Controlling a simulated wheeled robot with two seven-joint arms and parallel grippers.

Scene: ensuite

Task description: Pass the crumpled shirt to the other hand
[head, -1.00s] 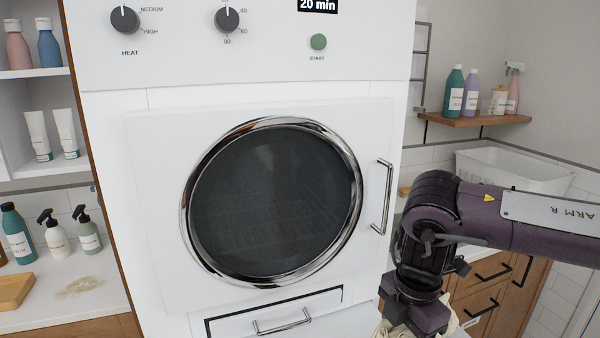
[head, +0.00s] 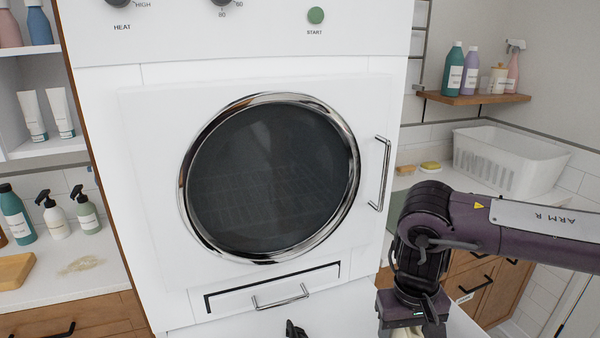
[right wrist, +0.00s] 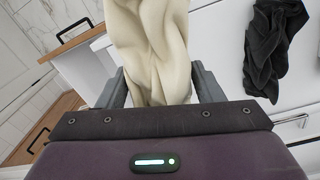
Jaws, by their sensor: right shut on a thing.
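The crumpled shirt is a cream cloth (right wrist: 150,45) in the right wrist view, bunched in folds between the two fingers of my right gripper (right wrist: 158,88). The gripper is shut on it, and the shirt hangs out beyond the fingertips. In the head view my right gripper (head: 412,325) is at the bottom edge, right of the dryer drawer, with only a sliver of cream cloth showing. The rest of the shirt is cut off below. My left gripper is not identifiable in either view.
A white dryer (head: 150,220) with a shut round door (head: 270,180) stands ahead. A dark crumpled cloth (right wrist: 270,45) lies on white in the right wrist view. A small dark shape (head: 294,330) at the head view's bottom edge is unclear. A white basket (head: 510,160) stands at right.

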